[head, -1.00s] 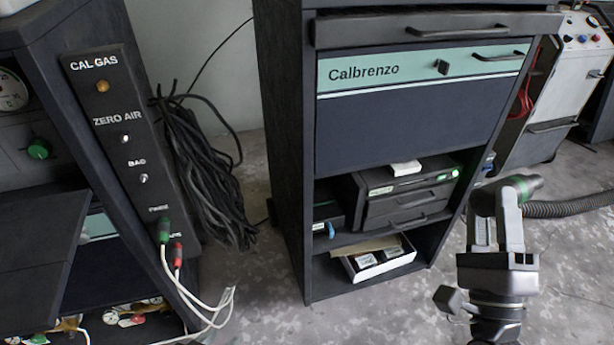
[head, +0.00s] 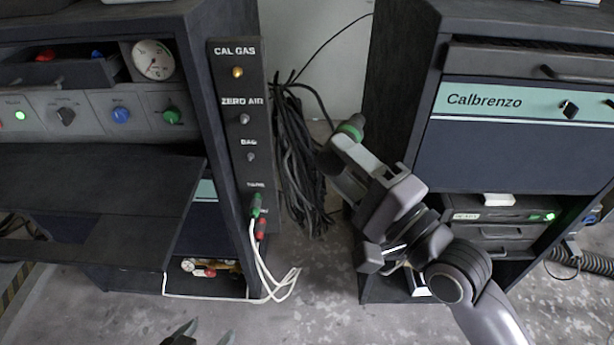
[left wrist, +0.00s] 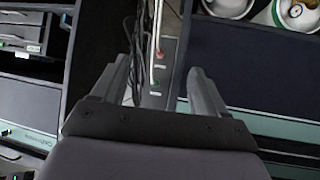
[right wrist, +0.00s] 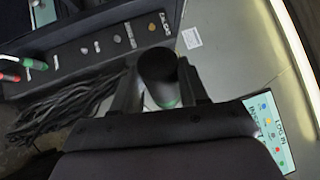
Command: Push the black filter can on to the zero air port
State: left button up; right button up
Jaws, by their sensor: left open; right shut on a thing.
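The black filter can (head: 357,121) has a green band and is held in my right gripper (head: 347,148). In the right wrist view the can (right wrist: 158,66) sits between the fingers, its dark round end facing out. The zero air port (head: 244,119) is a small metal stub below its label on the black panel (head: 229,130), under the cal gas port (head: 238,72). The can is to the right of the panel and apart from it. My left gripper (head: 203,338) is open and empty at the bottom edge of the head view.
Green (head: 256,205) and red (head: 261,228) plugs with white cables sit low on the panel. Black hoses (head: 300,165) hang beside it. A dark shelf (head: 90,190) juts out at left. The Calbrenzo cabinet (head: 520,150) stands at right.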

pick_arm(q)
jog(key=p, duration=0.1)
jog(key=r+p, duration=0.2)
jog(key=shift+s+a+r, duration=0.15)
jog(key=shift+s+a, duration=0.2)
pick_arm(e)
jog(key=s+a+f+n+g, duration=0.2)
jog(key=a+f+n+g, duration=0.2)
jog(key=a+n+g, duration=0.1)
jog(key=shift+g, duration=0.8)
jog(key=shift+a, duration=0.1)
